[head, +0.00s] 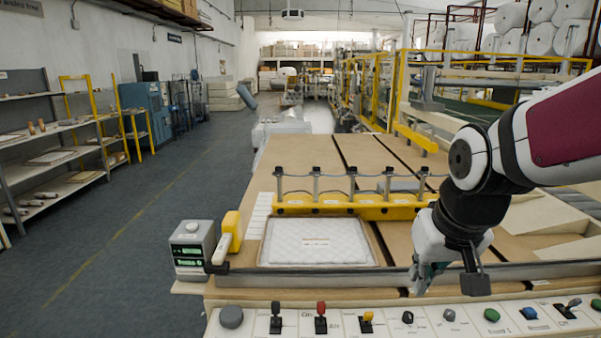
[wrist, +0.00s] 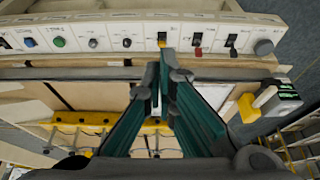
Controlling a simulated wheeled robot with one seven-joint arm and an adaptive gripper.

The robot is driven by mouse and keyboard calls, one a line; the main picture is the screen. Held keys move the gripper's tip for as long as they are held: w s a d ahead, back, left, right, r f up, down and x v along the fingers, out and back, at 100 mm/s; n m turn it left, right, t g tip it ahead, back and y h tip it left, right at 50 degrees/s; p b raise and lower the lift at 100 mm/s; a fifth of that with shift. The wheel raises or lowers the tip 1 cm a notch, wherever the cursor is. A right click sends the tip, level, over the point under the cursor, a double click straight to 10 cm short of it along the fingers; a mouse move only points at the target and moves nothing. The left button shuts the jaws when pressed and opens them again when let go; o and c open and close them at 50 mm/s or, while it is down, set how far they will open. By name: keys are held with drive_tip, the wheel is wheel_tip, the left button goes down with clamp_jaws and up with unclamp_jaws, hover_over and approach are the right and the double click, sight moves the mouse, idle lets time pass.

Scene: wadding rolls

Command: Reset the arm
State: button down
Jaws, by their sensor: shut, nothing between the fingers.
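My arm comes in from the right in the head view, bent downward at the wrist. My gripper (head: 424,278) hangs over the front edge of the workbench, above the control panel (head: 262,322). It also shows in the wrist view (wrist: 160,72), where its green fingers come together at the tips. The gripper is shut and empty. In the wrist view the fingertips are close to the panel's yellow-topped lever (wrist: 162,38) in the picture, but I cannot tell whether they touch it.
The brown workbench (head: 300,158) carries a yellow bar (head: 340,207) with several posts, a quilted white pad (head: 317,242) and a grey display box (head: 192,247). Several levers and knobs stand up from the panel. Shelves (head: 40,150) line the left; the grey floor between is clear.

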drive_tip(key=s+r, duration=0.3)
drive_tip(key=s, duration=1.1)
drive_tip(key=shift+s+r+t, duration=0.2)
drive_tip(key=shift+r+t, duration=0.15)
drive_tip(key=shift+t, duration=0.05)
drive_tip(key=shift+a, duration=0.15)
